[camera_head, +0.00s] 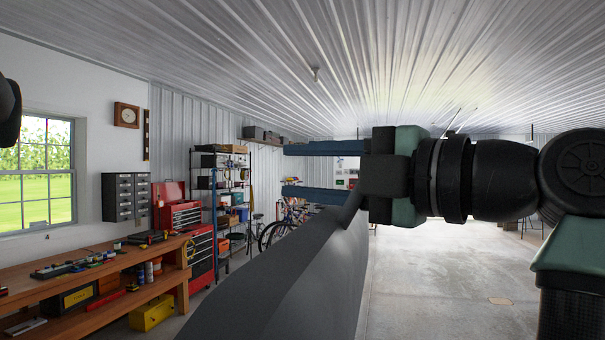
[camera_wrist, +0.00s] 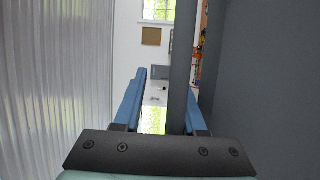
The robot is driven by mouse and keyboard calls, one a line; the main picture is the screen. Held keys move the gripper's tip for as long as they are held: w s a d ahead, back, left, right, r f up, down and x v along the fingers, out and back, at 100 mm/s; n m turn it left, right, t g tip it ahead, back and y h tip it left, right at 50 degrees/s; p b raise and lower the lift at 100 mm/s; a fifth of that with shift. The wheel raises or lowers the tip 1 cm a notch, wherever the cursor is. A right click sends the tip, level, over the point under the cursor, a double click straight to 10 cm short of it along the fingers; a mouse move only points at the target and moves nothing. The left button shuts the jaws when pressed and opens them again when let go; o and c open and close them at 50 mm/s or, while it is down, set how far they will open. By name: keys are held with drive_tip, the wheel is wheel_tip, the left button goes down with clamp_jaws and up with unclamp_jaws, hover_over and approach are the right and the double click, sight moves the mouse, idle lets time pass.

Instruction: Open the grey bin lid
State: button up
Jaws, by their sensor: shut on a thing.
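The grey bin lid (camera_head: 290,275) is a large dark grey panel. It slants up across the lower middle of the head view, and its upper corner reaches the base of my gripper (camera_head: 284,170). My gripper's two blue fingers point left and stand well apart. In the wrist view, a grey strip of the lid (camera_wrist: 181,60) runs between the fingers of my gripper (camera_wrist: 165,82), closer to the right finger. A broad grey face fills the right side of that view. The contact itself is hard to see. The bin body cannot be made out.
A wooden workbench (camera_head: 110,273) with tools stands at the left under a window. A red tool chest (camera_head: 201,250), a shelf rack (camera_head: 222,170) and bicycles (camera_head: 285,222) are behind it. The concrete floor (camera_head: 440,275) at the right is open.

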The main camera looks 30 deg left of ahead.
drive_tip(key=shift+d+r, duration=0.2)
drive_tip(key=s+d, duration=0.2)
drive_tip(key=d, duration=1.2)
drive_tip(key=shift+d+f, duration=0.35)
drive_tip(key=shift+f, duration=0.05)
idle(0.4)
drive_tip(key=shift+a+f, duration=0.1)
idle(0.4)
